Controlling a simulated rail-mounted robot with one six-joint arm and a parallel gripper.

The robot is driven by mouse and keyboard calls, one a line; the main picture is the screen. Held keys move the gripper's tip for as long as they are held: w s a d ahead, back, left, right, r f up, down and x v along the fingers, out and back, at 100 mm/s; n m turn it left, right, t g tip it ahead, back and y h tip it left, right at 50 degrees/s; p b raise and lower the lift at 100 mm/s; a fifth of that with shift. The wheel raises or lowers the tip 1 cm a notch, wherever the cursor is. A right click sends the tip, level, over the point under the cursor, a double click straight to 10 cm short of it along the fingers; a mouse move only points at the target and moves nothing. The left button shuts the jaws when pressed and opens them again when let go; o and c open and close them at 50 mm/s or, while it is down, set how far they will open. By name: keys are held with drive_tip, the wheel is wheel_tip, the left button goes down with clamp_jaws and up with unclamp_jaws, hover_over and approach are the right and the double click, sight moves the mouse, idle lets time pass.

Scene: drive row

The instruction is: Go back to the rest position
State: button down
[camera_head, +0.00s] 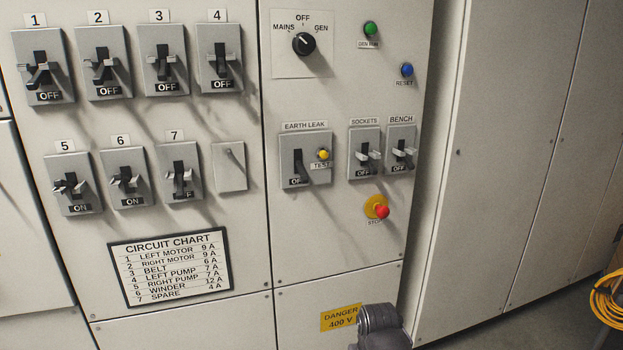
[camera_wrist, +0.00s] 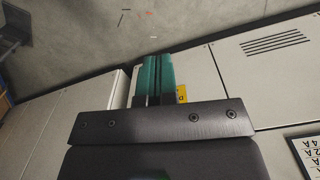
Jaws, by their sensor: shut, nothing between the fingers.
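My gripper (camera_wrist: 153,80) shows in the wrist view as two green fingers, shut together with nothing between them. They stand in front of the lower cabinet panels, just beside the yellow danger label (camera_wrist: 182,94), which they partly hide. In the head view only a dark grey part of my arm shows at the bottom, in front of the cabinet beside the danger label (camera_head: 340,318). The fingers are not visible there. I cannot tell from these views whether the fingers touch anything.
The cabinet panel carries breakers 1 to 4 (camera_head: 220,64), labelled OFF, and breakers 5 and 6 (camera_head: 125,177), labelled ON. A rotary selector (camera_head: 304,43), red stop button (camera_head: 382,211) and circuit chart (camera_head: 170,267) are nearby. A yellow cable coil (camera_head: 608,298) is at right.

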drive_tip(key=d+m, duration=0.1)
drive_tip(key=d, duration=0.4)
wheel_tip(320, 180, up, 25)
drive_tip(key=p, duration=2.5)
drive_tip(key=shift+w+a, duration=0.1)
